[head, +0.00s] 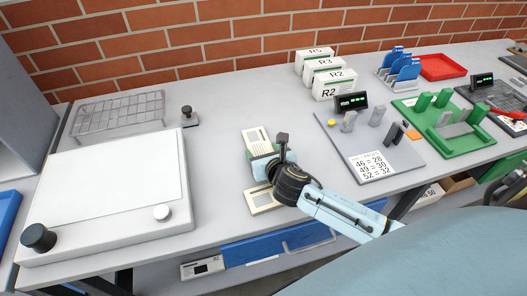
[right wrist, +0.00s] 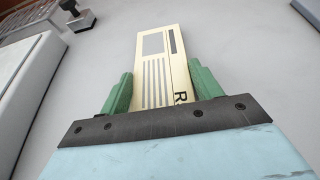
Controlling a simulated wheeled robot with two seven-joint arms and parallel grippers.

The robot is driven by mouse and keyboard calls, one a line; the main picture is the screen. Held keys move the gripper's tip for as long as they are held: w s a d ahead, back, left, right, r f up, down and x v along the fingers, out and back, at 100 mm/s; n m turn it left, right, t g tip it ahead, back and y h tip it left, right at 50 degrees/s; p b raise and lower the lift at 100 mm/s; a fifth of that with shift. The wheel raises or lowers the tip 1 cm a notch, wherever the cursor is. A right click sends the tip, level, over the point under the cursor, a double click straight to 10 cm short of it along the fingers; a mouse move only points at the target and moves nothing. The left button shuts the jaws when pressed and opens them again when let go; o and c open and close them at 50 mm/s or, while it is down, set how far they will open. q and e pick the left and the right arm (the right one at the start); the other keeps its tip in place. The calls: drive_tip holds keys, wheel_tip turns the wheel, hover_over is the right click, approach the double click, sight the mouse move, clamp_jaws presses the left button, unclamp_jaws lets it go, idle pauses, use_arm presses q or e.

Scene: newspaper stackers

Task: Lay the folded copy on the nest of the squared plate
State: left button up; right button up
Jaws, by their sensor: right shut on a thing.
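The folded copy (head: 256,140) is a cream, printed sheet bundle. My right gripper (head: 263,163) is shut on it over the grey bench, left of the plates. In the right wrist view the copy (right wrist: 158,50) stands out between the two green fingers (right wrist: 161,85), with a letter R near the palm. A grey plate (head: 337,138) with upright posts, a small display and a number card lies to the right. A green plate (head: 470,150) with green posts lies beyond it. I cannot tell which is the squared plate. My left gripper is not in view.
Another cream flat piece (head: 262,203) lies at the bench's front edge beside my right wrist. A white board with knobs (head: 110,190), a wire rack (head: 118,112) and a stamp (head: 187,117) are left. White R boxes (head: 335,85), blue holders (head: 402,72) and a red tray (head: 443,66) stand behind.

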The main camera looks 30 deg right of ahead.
drive_tip(key=o, duration=1.2)
drive_tip(key=shift+c, duration=0.2)
